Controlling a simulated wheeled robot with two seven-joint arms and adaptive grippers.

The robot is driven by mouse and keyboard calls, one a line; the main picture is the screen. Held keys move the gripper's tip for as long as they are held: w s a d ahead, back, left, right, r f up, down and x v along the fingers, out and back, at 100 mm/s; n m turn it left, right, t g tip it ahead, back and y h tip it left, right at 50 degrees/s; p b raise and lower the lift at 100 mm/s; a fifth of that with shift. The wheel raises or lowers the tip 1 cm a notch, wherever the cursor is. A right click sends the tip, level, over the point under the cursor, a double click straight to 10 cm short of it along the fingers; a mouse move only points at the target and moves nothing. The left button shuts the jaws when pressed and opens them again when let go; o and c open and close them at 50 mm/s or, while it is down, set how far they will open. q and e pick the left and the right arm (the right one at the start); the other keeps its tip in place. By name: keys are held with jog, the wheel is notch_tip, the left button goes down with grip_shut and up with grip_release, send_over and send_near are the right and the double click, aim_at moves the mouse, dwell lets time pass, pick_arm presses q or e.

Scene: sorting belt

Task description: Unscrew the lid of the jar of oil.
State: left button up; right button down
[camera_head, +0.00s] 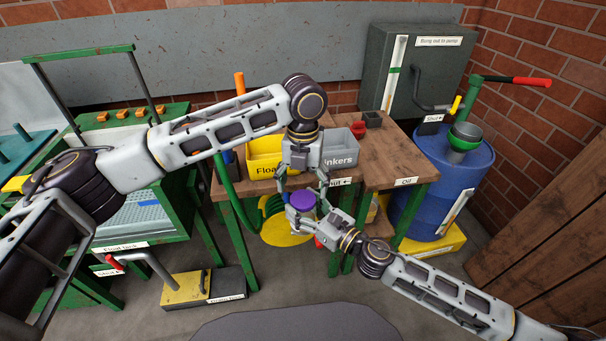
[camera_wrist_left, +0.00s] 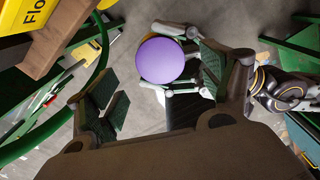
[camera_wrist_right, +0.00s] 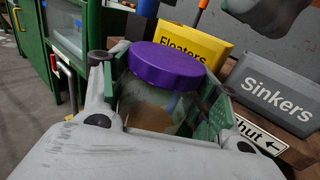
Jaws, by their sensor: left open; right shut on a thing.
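The jar of oil (camera_wrist_right: 148,103) is a clear jar with brownish contents, upright between the fingers of my right gripper (camera_wrist_right: 160,110), which is shut on its body. Its purple lid (camera_wrist_right: 167,66) is on top; it also shows in the head view (camera_head: 303,200) and the left wrist view (camera_wrist_left: 160,60). My left gripper (camera_wrist_left: 158,90) is open, pointing down above the lid, with its fingers spread to either side. In the head view the left gripper (camera_head: 302,187) hangs over the jar, and I cannot tell whether a finger touches the lid.
A wooden bench (camera_head: 390,165) stands behind the jar, with a yellow Floaters bin (camera_head: 262,150) and a grey Sinkers bin (camera_head: 340,146). A blue drum (camera_head: 440,180) with a funnel stands at right. A green sorting tank (camera_head: 150,215) is at left. The floor in front holds a pedal (camera_head: 185,289).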

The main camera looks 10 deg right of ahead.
aim_at(303, 198)
pick_arm(q)
jog(key=shift+f, duration=1.85)
jog(key=c, duration=1.2)
jog(key=o, duration=1.1)
jog(key=shift+r, duration=0.1)
jog(key=shift+r, duration=2.2)
jog(key=shift+o, duration=0.5)
